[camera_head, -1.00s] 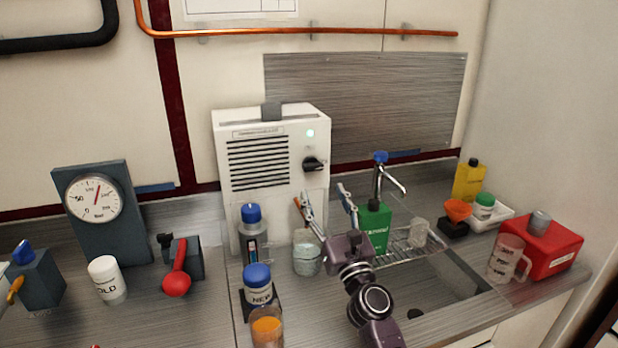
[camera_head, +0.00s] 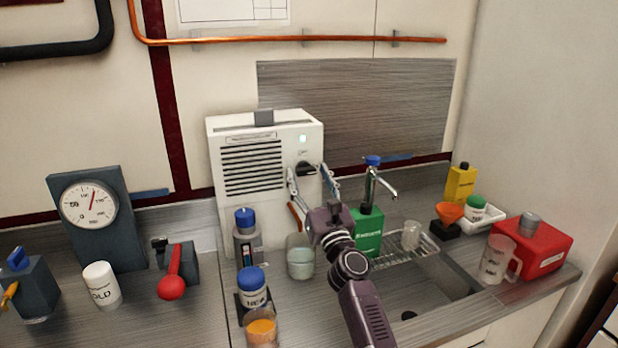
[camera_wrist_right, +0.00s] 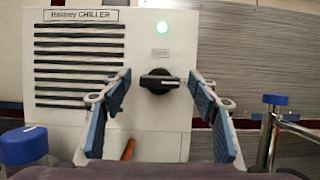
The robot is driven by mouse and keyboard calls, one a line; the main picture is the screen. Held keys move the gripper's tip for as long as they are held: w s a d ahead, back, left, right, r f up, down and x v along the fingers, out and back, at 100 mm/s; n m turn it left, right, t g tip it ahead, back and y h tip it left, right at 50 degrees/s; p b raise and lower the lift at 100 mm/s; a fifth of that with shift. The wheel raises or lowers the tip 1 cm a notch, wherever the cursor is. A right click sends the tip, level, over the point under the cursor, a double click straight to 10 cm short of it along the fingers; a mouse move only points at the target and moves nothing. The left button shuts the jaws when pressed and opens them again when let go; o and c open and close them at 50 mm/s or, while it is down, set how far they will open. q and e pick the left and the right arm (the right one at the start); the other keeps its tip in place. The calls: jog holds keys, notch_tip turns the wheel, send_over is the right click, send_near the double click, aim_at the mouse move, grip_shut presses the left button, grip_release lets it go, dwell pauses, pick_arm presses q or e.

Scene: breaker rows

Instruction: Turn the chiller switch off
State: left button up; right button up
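The white chiller (camera_head: 263,180) stands against the back wall in the head view. My right gripper (camera_head: 309,176) is open in front of the chiller. In the right wrist view its fingers (camera_wrist_right: 160,92) stand on either side of the knob with clear gaps, apart from it. My left gripper is not in view.
A glass beaker (camera_head: 300,262) stands below my right gripper, a green bottle (camera_head: 368,232) to its right. Blue-capped bottles (camera_head: 247,238) stand at left. A tap (camera_head: 374,180) rises behind the sink. A dial gauge (camera_head: 90,204) and red-handled lever (camera_head: 172,280) are farther left.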

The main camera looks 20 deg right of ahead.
jog(key=c, duration=1.1)
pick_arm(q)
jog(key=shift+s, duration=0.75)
